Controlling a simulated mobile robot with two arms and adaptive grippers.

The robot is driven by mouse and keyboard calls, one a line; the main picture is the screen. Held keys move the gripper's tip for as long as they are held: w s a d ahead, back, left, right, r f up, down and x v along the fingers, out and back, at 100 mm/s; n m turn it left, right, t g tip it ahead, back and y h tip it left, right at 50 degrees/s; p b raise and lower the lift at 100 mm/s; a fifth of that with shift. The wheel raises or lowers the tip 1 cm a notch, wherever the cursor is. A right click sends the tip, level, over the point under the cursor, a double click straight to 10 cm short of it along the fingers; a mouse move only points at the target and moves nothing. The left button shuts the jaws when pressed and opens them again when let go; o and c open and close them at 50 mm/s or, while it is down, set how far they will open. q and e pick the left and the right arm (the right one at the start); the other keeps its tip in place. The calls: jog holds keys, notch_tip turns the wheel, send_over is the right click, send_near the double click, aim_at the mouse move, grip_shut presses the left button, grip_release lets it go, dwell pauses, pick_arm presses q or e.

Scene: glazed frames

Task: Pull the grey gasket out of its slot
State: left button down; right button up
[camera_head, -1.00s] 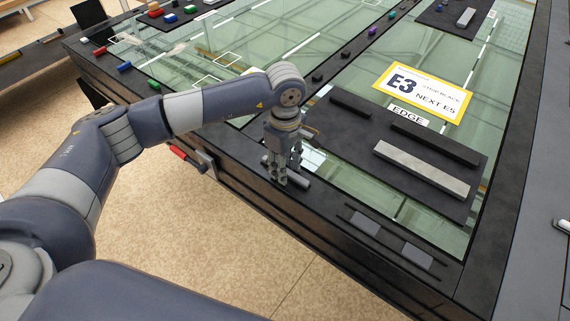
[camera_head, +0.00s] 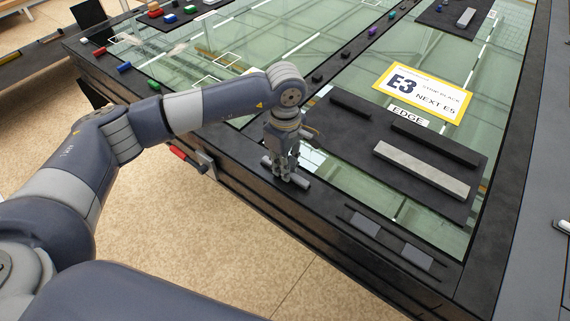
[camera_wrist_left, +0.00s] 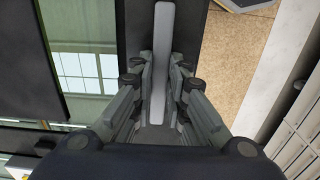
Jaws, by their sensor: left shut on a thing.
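The grey gasket is a short grey bar (camera_head: 301,183) at the black frame's near edge in the head view. In the left wrist view it is a long pale grey strip (camera_wrist_left: 162,40) running up between the fingers. My left gripper (camera_head: 286,177) points down over it, with the bar's ends showing on both sides of the fingers. In the wrist view the fingers (camera_wrist_left: 158,88) are shut on its sides. The slot around the gasket is hidden by the fingers, and I cannot tell whether the gasket is still seated. My right gripper is not in view.
A black mat (camera_head: 350,145) on the glass holds a long light grey bar (camera_head: 422,170) and black bars (camera_head: 436,144). Two grey pads (camera_head: 417,256) lie along the near frame edge. A red-handled clamp (camera_head: 186,157) sits at the frame's side.

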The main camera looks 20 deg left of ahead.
pick_arm(q)
jog(key=shift+w+r, duration=0.15)
jog(key=shift+r, duration=0.25)
jog(key=shift+r+p, duration=0.7)
jog(key=shift+r, duration=0.75)
jog(key=shift+s, duration=0.2)
jog(key=shift+w, duration=0.1)
